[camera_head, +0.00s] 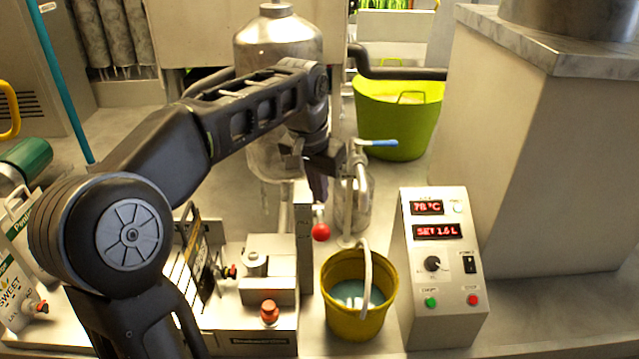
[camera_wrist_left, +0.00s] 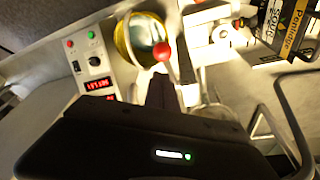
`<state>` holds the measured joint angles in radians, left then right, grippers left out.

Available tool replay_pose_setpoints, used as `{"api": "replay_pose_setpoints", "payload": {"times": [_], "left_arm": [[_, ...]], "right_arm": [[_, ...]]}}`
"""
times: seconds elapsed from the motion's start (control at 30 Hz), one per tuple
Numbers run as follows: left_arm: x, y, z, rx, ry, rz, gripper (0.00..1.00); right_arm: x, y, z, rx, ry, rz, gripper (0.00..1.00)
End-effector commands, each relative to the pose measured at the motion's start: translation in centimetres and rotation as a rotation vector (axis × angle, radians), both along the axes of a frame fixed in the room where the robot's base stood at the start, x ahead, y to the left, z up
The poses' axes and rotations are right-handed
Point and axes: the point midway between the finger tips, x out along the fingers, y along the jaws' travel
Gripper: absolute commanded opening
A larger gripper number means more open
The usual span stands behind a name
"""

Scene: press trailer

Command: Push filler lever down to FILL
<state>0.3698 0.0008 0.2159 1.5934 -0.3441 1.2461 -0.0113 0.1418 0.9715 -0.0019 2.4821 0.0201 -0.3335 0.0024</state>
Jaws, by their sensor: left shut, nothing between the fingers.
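The filler lever's red ball knob (camera_head: 321,232) sits low in front of the upright metal post (camera_head: 304,235), beside the yellow bucket. My left gripper (camera_head: 318,192) points down just above the knob, shut and empty. In the left wrist view the red knob (camera_wrist_left: 161,52) lies just beyond the tips of the dark closed fingers (camera_wrist_left: 161,88). I cannot tell whether they touch it. The lever's arm is mostly hidden, and no FILL mark is readable. My right gripper is not in view.
The yellow bucket (camera_head: 357,298) with bluish liquid stands just right of the filler. A control box (camera_head: 440,275) shows 78 °C and SET 1.6 L. A blue-handled valve (camera_head: 379,143) and a lime tub (camera_head: 397,125) are behind.

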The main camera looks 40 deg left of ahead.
Motion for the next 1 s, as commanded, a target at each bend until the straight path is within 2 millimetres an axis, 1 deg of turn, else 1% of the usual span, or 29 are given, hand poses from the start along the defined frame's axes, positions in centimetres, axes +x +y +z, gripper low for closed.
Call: {"api": "replay_pose_setpoints", "payload": {"times": [0.73,1.0], "left_arm": [[0.0,0.0,-3.8,0.0,0.002,0.0,0.0],[0.0,0.0,-5.3,0.0,0.001,0.001,0.0]], "right_arm": [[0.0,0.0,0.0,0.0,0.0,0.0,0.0],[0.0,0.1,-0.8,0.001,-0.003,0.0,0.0]]}}
